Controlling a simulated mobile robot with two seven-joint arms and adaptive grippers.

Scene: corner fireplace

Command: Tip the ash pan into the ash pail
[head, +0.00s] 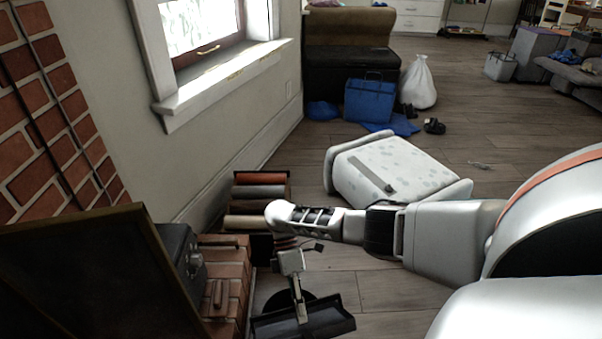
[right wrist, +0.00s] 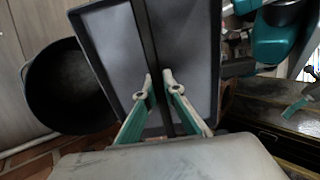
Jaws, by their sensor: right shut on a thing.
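My right gripper (head: 299,313) reaches down at the bottom centre of the head view. In the right wrist view its two green fingers (right wrist: 160,82) are shut on the dark bar-like handle of the ash pan. The pan is a dark rectangular tray (head: 335,325) with a raised rim; its grey flat face (right wrist: 115,50) shows in the wrist view. I see no clear ash in it. The round black ash pail (head: 284,300) is partly hidden behind the gripper and pan. In the wrist view the pail (right wrist: 70,85) stands left of the pan, partly covered by it. My left gripper is out of view.
A brick hearth (head: 228,270) and a dark stove (head: 85,270) stand close on the left. Stacked logs (head: 262,192) lie beyond the gripper. Wooden floor (head: 385,292) is clear right of the pan.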

